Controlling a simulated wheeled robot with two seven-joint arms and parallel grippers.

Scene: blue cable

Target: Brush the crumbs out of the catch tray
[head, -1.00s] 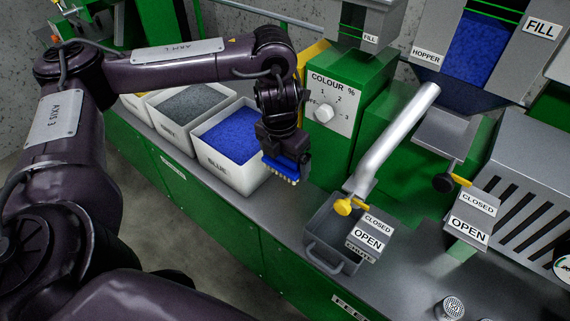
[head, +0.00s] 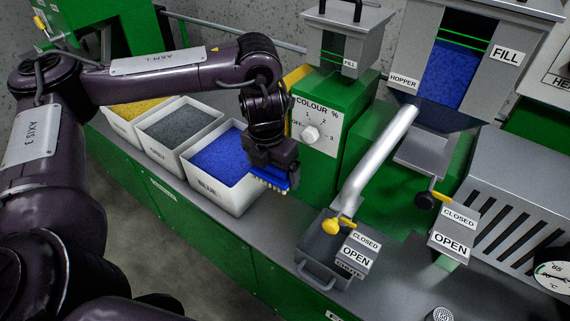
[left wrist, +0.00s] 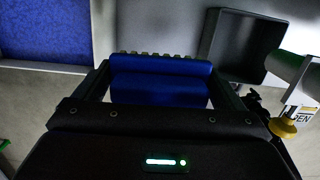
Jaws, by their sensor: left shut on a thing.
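My left gripper (head: 270,165) is shut on a blue brush (head: 280,180) with pale bristles. It holds the brush between the blue bin and the catch tray, up and left of the tray in the head view. In the left wrist view the brush (left wrist: 160,85) spans between the two fingers, bristle ends showing at its far edge. The grey catch tray (head: 312,248), with a handle at its front, sits under a yellow-knobbed chute valve. It also shows in the left wrist view (left wrist: 222,52), dark inside and apart from the brush. I cannot make out crumbs in it. My right gripper is not in view.
A white bin of blue granules (head: 218,195) stands just left of the brush, with grey and yellow bins beyond. The colour dial box (head: 317,145) stands behind. A silver pipe (head: 380,160) slopes down to the tray. Open/closed plates (head: 355,255) overhang the tray's right side.

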